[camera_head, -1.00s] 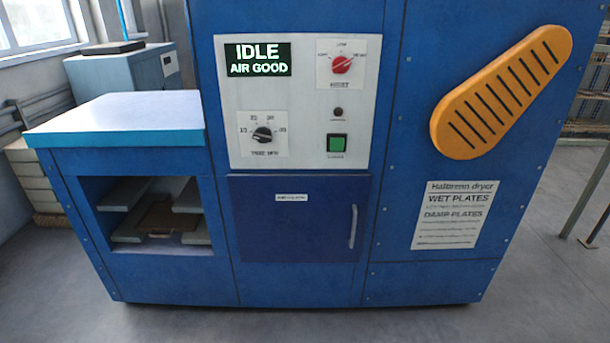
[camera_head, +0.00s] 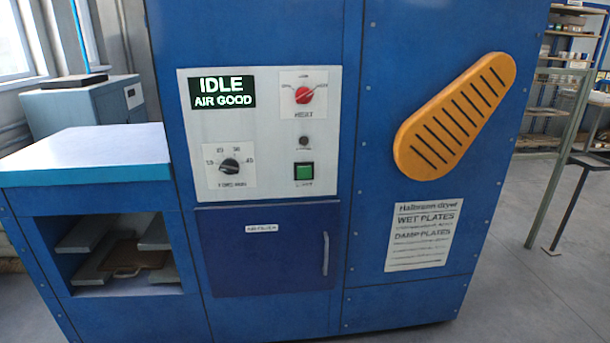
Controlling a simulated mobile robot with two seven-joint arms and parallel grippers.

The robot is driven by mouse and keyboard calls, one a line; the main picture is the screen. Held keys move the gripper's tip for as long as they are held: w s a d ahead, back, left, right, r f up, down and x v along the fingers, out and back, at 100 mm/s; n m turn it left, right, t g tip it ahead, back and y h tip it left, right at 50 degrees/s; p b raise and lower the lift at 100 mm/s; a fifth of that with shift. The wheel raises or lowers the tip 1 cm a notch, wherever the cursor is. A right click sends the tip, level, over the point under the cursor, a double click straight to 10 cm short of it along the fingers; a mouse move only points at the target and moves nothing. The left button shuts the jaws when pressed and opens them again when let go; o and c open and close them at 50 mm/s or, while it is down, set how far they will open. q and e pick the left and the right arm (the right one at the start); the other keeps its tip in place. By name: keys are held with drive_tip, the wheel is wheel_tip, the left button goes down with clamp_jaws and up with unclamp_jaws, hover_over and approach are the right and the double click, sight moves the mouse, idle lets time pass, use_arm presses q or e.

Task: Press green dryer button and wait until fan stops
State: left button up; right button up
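The green dryer button (camera_head: 304,172) is a square on the lower right of the pale control panel (camera_head: 270,190), on the front of the blue dryer (camera_head: 400,30). The display (camera_head: 222,92) at the panel's upper left reads IDLE, AIR GOOD. A red knob (camera_head: 304,95) is above the button, with a small dark lamp or button (camera_head: 304,141) between them. A black time knob (camera_head: 229,166) is to the left. Neither of my grippers is in view, and nothing covers the green button.
A blue cabinet with a pale top (camera_head: 85,152) and an open shelf bay stands at left. A dark blue door (camera_head: 262,255) with a handle is below the panel. An orange slotted cover (camera_head: 455,115) is at right. Grey floor (camera_head: 530,290) is clear at lower right.

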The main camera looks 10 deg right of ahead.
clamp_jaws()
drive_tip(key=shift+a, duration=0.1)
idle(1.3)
